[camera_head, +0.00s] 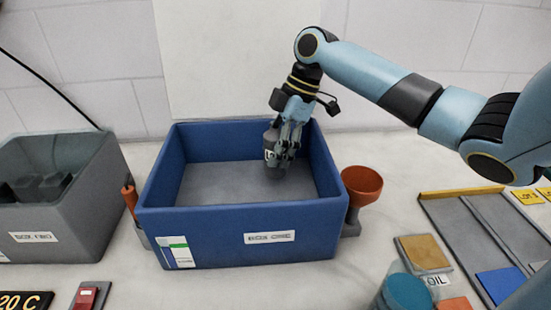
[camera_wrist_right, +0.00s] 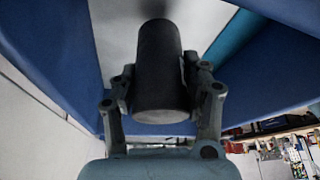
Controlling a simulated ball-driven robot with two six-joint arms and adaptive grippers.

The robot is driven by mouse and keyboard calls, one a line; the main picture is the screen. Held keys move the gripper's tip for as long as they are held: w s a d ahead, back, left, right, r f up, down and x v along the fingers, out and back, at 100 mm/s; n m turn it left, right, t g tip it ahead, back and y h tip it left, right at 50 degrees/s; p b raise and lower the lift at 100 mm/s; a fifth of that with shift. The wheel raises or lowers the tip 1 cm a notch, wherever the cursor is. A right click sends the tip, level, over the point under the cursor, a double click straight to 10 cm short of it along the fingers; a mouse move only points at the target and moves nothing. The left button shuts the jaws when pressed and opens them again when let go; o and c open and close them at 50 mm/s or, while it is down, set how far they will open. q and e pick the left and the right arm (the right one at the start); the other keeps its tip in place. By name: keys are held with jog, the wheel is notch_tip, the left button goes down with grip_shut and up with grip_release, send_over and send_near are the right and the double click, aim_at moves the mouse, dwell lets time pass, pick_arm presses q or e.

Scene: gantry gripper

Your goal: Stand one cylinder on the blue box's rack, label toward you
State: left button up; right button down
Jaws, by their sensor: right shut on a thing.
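The blue box (camera_head: 225,223) stands open in the middle of the head view, with a plain grey inside floor (camera_head: 225,185). No separate rack shape can be made out in it. My right gripper (camera_head: 283,150) reaches down into the box near its back right side. It is shut on a dark grey cylinder (camera_head: 270,143), which has a pale mark on the side facing the head camera. The wrist view shows the cylinder (camera_wrist_right: 161,70) between both fingers. Whether its lower end touches the floor cannot be told. My left gripper is not in view.
A grey box (camera_head: 85,215) with dark pieces inside stands at left. An orange-handled tool (camera_head: 130,200) and an orange cup (camera_head: 362,183) flank the blue box. A grey tray (camera_head: 485,225) lies at right. The box's front and left floor is clear.

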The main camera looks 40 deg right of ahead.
jog(key=shift+f, duration=1.35)
jog(key=shift+f, duration=0.15)
jog(key=c, duration=0.6)
grip_release()
jog(key=v, duration=1.2)
